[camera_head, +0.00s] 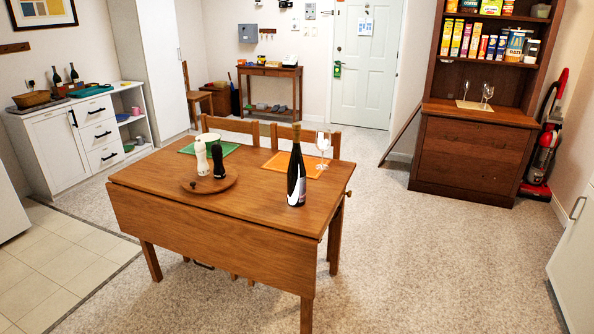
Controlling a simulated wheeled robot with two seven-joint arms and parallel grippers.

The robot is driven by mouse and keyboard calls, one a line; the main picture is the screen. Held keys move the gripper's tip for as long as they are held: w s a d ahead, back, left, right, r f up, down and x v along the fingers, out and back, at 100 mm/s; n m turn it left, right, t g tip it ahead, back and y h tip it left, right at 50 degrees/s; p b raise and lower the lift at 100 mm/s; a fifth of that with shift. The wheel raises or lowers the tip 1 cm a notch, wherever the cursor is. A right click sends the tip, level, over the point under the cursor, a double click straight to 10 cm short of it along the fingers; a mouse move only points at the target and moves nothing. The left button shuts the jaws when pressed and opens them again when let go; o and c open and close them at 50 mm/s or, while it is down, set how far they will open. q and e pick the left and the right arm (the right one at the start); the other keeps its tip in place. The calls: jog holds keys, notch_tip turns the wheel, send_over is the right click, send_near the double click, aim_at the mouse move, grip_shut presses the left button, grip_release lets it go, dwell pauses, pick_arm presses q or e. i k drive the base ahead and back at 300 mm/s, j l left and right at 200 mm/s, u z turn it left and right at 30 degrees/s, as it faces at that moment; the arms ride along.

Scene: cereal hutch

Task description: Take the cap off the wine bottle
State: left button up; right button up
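A dark wine bottle (296,178) with a pale label stands upright on the right part of the wooden drop-leaf table (258,203). The top of its neck (296,130) is dark; the cap is too small to make out separately from the neck. Neither of my grippers shows in the head view, and nothing touches the bottle.
A round wooden board (187,184) with a white mill (201,157) and a dark mill (218,160) is left of the bottle. Chairs (230,129) are behind the table. Carpet (430,270) is clear on the right.

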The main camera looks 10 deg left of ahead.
aim_at(296, 173)
jog(key=i+j+z, duration=0.15)
jog(key=j, duration=0.25)
jog(key=i+j+z, duration=0.1)
jog(key=i+j, duration=0.15)
jog(key=j, duration=0.2)
jog(key=i+j+z, duration=0.15)
jog(key=j, duration=0.3)
jog(key=i+j+z, duration=0.15)
jog(key=j, duration=0.35)
jog(key=i+j+z, duration=0.1)
jog(key=j, duration=0.4)
jog(key=i+j+z, duration=0.15)
jog(key=j, duration=0.35)
jog(key=i+j+z, duration=0.15)
jog(key=j, duration=0.35)
